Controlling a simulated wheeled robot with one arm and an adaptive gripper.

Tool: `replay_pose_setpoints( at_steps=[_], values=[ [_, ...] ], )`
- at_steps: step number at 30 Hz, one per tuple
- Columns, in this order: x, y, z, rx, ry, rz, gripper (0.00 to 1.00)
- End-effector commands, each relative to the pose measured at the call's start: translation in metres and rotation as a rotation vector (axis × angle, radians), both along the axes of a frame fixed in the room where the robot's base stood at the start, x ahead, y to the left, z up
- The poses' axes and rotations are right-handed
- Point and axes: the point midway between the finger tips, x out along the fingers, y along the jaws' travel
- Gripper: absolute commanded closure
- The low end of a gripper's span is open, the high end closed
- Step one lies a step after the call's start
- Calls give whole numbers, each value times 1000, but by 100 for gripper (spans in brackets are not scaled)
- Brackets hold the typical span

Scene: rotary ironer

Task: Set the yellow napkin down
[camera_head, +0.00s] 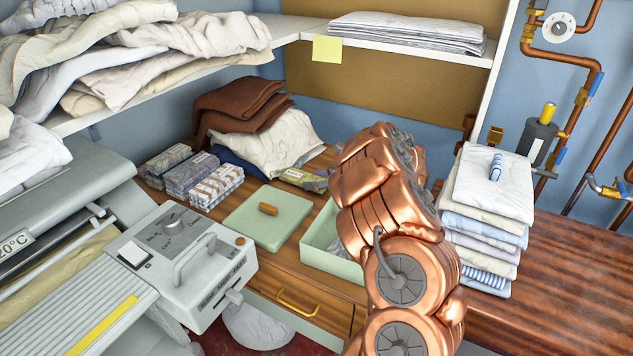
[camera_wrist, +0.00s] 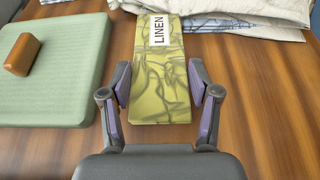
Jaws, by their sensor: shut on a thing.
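The yellow napkin (camera_wrist: 160,85) is a flat, folded piece with a grey-green swirl pattern and a white LINEN label at its far end. In the head view the yellow napkin (camera_head: 304,180) shows in front of the cream cloth, partly hidden by my copper arm. My gripper (camera_wrist: 163,90) has one finger on each side of the napkin and is shut on it. The napkin is at or just above the wooden table (camera_wrist: 262,110); I cannot tell if it touches. My gripper's fingers are hidden in the head view.
A green lid (camera_head: 262,222) with a wooden knob lies left of the napkin, and an open green box (camera_head: 325,240) stands nearer. Patterned bundles (camera_head: 203,180) sit further left. Cream cloth (camera_head: 270,140) lies behind. A folded stack (camera_head: 488,215) stands right. Bare wood flanks the napkin.

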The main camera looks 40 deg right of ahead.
Motion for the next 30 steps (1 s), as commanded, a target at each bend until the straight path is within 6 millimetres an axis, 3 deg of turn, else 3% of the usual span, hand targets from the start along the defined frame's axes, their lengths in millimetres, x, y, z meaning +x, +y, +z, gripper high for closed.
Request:
replay_pose_setpoints(
  at_steps=[5,20,21,27,30],
  values=[
    [0,1,-10,2,0,1,68],
    [0,1,-14,0,0,1,68],
    [0,1,-13,0,0,1,37],
    [0,1,-12,2,-1,1,16],
    [0,1,-12,2,-1,1,13]
  ],
)
